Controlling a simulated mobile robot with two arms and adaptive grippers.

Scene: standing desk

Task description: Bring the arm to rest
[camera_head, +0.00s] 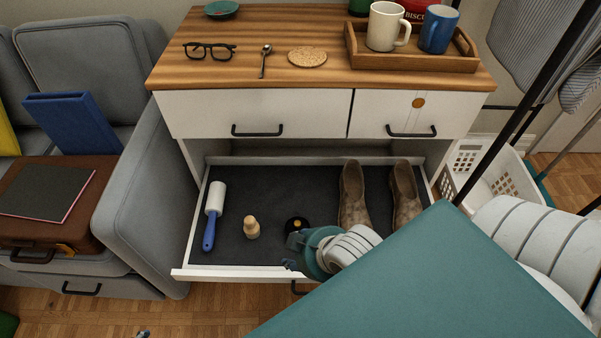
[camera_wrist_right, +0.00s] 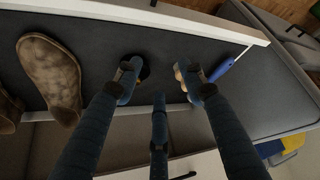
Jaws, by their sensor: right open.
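My right gripper (camera_head: 296,253) is over the front part of the open drawer (camera_head: 230,272). It also shows in the right wrist view (camera_wrist_right: 160,88), with its three fingers spread and nothing held between them. A black round tin (camera_head: 297,224) with a yellow dot lies in the drawer just beyond the gripper. A wooden knob-shaped item (camera_head: 252,229) stands to its left. Fingers partly cover both in the right wrist view. A small bluish piece at the bottom edge looks like my left gripper (camera_head: 142,333); too little shows to tell its state.
The drawer also holds a lint roller (camera_head: 213,215) and two brown shoes (camera_head: 354,197). A grey sofa (camera_head: 150,190) stands left, a white basket (camera_head: 490,180) right.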

